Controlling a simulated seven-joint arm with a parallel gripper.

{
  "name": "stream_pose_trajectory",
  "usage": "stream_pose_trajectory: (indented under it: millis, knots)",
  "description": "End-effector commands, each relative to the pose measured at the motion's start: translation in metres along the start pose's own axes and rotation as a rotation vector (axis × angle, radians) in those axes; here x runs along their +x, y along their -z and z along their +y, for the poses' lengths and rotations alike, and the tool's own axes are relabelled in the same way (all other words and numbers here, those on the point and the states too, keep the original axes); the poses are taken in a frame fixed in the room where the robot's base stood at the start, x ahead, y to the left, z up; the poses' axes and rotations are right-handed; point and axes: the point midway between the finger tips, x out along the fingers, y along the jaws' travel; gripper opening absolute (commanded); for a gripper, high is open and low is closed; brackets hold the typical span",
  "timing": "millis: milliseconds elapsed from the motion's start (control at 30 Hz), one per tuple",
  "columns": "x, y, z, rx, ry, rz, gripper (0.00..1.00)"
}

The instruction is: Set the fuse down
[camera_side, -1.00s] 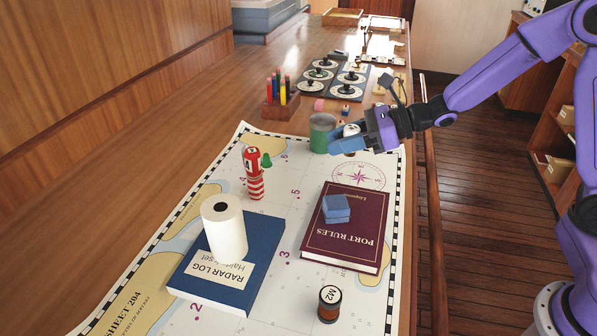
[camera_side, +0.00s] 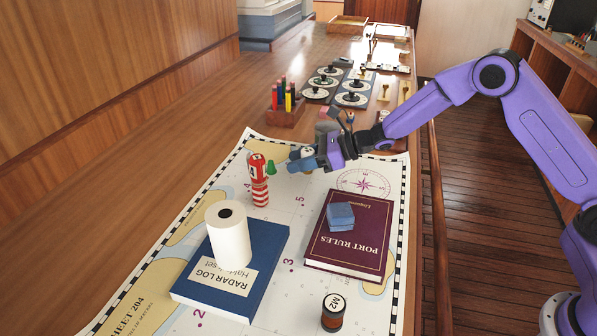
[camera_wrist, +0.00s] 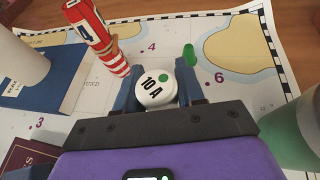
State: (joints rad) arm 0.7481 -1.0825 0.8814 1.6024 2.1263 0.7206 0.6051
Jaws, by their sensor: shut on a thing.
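My gripper (camera_side: 305,160) is shut on the fuse, a white round piece marked 10 A with a green dot. The fuse (camera_wrist: 156,90) shows between the two blue fingers (camera_wrist: 157,92) in the wrist view. In the side view it is mostly hidden by the fingers. The gripper is over the upper part of the chart (camera_side: 208,318), right of a red-and-white striped lighthouse figure (camera_side: 259,182). I cannot tell how high the fuse is above the chart.
A small green piece (camera_wrist: 190,55) lies beyond the fuse. A green jar (camera_wrist: 288,132) stands close on the right in the wrist view. A maroon book (camera_side: 345,250) with a blue block, a blue book (camera_side: 263,275) with a white roll, and an M2 cylinder (camera_side: 332,312) are nearer.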

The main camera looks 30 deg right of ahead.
Motion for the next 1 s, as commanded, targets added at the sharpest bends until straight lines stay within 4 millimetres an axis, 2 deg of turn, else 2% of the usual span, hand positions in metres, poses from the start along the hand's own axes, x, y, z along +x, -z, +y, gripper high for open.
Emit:
stream_pose_trajectory:
  millis: [333,767,800,867,900,1000]
  knots:
    - [0.017,0.030,-0.004,0.001,0.001,0.001,0.08]
    - [0.019,0.035,-0.004,0.000,0.001,0.001,0.08]
    - [0.019,0.036,-0.004,0.000,0.001,0.001,0.41]
    - [0.019,0.035,-0.004,0.000,0.001,0.001,0.61]
    - [0.019,0.035,-0.004,0.000,0.001,0.001,0.64]
    - [0.019,0.035,-0.004,0.000,0.001,0.001,0.64]
